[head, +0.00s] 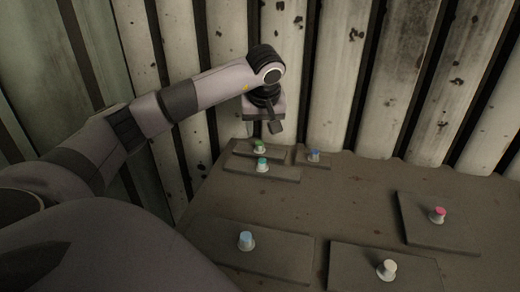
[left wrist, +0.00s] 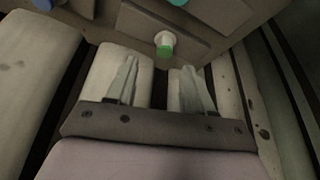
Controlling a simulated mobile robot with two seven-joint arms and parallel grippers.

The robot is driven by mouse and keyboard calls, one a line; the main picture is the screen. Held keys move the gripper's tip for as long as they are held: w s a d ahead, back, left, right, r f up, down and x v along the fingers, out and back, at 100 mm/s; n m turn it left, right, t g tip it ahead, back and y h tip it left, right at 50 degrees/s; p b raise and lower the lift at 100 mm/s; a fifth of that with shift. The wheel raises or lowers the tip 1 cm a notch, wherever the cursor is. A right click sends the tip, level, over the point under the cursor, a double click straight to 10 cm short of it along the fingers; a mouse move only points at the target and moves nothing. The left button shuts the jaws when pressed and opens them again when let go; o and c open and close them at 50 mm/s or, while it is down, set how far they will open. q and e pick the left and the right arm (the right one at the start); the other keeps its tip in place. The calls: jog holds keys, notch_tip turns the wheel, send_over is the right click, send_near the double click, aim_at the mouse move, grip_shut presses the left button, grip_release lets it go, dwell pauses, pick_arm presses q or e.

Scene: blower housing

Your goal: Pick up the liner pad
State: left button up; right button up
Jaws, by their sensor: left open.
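Several flat grey-brown plates with coloured knobs lie on the brown table; I cannot tell by looks which is the liner pad. The plate nearest my left gripper (head: 268,128) is a small back plate (head: 280,156) with a green knob (head: 258,145). My left gripper is above and behind it, pointing down, apart from it. In the left wrist view the open, empty fingers (left wrist: 158,76) show below the green knob (left wrist: 164,44). My right gripper is not in view.
Close by are a plate with a teal knob (head: 262,164) and a blue knob (head: 313,155). Nearer are plates with a light blue knob (head: 246,240), a beige knob (head: 387,269) and a pink knob (head: 438,214). A corrugated wall (head: 330,70) stands right behind the table.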

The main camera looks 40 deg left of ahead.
aim_at(260, 143)
pick_arm(q)
jog(key=x, duration=0.4)
jog(key=shift+s+f, duration=0.3)
jog(key=shift+w+a+f, duration=0.15)
jog(key=shift+a+f, duration=0.05)
jog(key=shift+f, duration=0.25)
grip_shut()
